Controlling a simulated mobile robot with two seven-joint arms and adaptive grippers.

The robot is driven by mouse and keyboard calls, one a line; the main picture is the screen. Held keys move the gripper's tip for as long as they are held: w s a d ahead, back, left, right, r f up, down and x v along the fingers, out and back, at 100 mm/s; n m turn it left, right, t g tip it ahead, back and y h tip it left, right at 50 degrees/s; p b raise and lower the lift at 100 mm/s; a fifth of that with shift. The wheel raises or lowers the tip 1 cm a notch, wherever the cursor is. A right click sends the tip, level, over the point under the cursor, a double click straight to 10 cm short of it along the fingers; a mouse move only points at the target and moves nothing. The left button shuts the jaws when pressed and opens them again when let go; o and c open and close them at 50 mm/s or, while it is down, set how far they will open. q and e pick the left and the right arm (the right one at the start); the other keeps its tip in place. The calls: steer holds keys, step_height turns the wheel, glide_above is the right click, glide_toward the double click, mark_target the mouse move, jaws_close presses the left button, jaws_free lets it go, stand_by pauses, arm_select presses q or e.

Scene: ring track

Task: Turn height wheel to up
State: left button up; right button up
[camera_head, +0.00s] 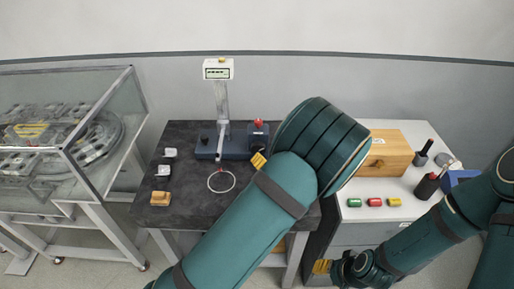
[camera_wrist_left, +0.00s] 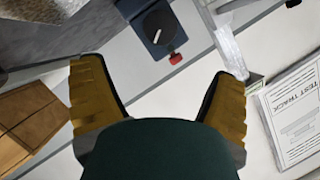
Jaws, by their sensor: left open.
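A measuring stand (camera_head: 222,112) with a display on top and a dark blue base stands on the dark table (camera_head: 185,190). A small black knob (camera_head: 204,138) shows on the left of its base. Right of the column is a dark blue box with a red top (camera_head: 258,124). In the left wrist view a black round knob with a white pointer line (camera_wrist_left: 158,27) sits on a blue box, beside a red button (camera_wrist_left: 176,58). I cannot tell which knob is the height wheel. My left gripper (camera_wrist_left: 157,80) is open and empty, apart from the knob; its yellow tip (camera_head: 258,161) shows near the box.
A white ring (camera_head: 221,181) lies before the stand. Several small blocks (camera_head: 162,170) line the table's left side. A wooden box (camera_head: 384,153) and coloured pieces (camera_head: 374,202) are on the right bench. My right gripper (camera_head: 322,266) hangs low before it. A glass case stands left.

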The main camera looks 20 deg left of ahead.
mark_target(260, 150)
arm_select(q)
steer(key=x, duration=1.2)
steer(key=shift+w+a+f, duration=0.15)
steer(key=shift+w, duration=0.15)
steer(key=c, duration=1.2)
